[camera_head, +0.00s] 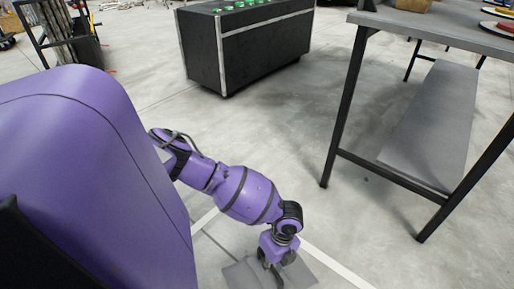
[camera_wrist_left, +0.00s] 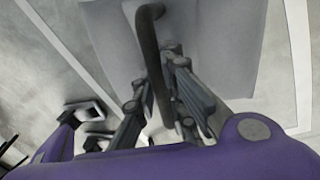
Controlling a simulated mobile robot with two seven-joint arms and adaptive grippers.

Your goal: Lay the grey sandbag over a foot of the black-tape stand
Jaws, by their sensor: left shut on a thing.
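The grey sandbag (camera_head: 301,274) is at the bottom of the head view, with two flat panels showing on either side of my left gripper (camera_head: 274,268). The gripper points down at its middle and is shut on its dark strap handle. In the left wrist view, the handle (camera_wrist_left: 149,40) runs between the fingers of my left gripper (camera_wrist_left: 163,105), and the sandbag (camera_wrist_left: 220,45) fills the upper middle. I cannot tell whether the bag touches the floor. No black-tape stand can be made out in either view. My right gripper is not in view.
A black case (camera_head: 262,50) with green items on top stands at the back. A dark-legged table (camera_head: 450,30) with a lower shelf (camera_head: 432,125) stands at the right. A black rack (camera_head: 62,35) is at far left. The concrete floor between case and table is clear.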

